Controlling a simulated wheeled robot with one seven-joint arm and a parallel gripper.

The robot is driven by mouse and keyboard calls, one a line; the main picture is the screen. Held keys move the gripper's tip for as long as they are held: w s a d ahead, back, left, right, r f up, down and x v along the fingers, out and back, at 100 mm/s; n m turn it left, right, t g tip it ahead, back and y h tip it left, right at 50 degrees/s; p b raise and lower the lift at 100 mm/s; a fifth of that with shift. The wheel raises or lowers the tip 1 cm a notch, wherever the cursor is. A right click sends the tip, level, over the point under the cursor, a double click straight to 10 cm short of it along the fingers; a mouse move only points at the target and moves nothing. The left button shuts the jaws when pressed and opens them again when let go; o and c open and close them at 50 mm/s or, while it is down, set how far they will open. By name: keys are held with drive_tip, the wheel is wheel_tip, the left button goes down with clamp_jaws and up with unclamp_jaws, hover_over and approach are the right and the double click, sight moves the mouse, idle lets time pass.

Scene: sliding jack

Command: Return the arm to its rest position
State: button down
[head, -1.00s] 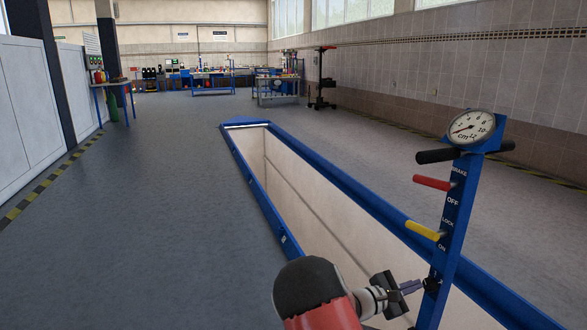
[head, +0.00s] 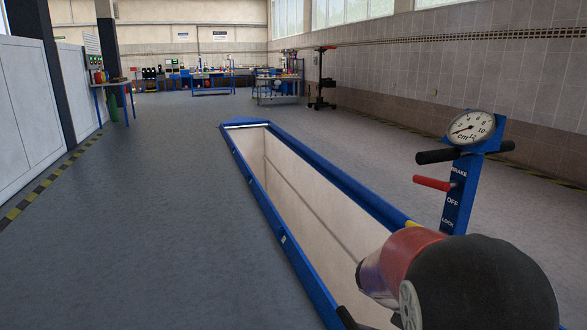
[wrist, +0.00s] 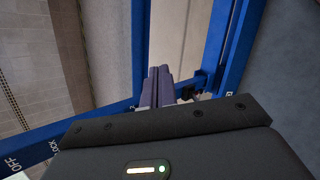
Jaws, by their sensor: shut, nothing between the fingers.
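My gripper shows in the wrist view (wrist: 158,75), its two grey-purple fingers together and empty. It lies in front of the blue jack post (wrist: 95,132), and I cannot tell whether it touches it. A small dark part (wrist: 187,92) on the post is just right of the fingers. In the head view my red and black arm fills the lower right and hides the gripper and the lower post. The post's upper part (head: 456,205) stays visible, with a red lever (head: 432,183), a sliver of the yellow lever (head: 411,224) and a round gauge (head: 472,128).
A long pit with a blue frame (head: 262,195) runs away from me beside the jack. Grey floor (head: 130,220) is open to its left. A black handlebar (head: 437,156) sticks out below the gauge. Work tables (head: 212,91) stand far back.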

drive_tip(key=s+a+r+m+t+y, duration=0.2)
drive_tip(key=s+a+r+m+y, duration=0.1)
drive_tip(key=s+a, duration=0.4)
drive_tip(key=s+a+r+m+t+y, duration=0.3)
drive_tip(key=s+a+r+y, duration=0.2)
drive_tip(key=s+a, duration=0.3)
drive_tip(key=s+y, duration=0.1)
drive_tip(key=s, duration=0.2)
drive_tip(key=shift+a+r+y, duration=0.15)
drive_tip(key=shift+r+y, duration=0.2)
drive_tip(key=shift+y, duration=0.05)
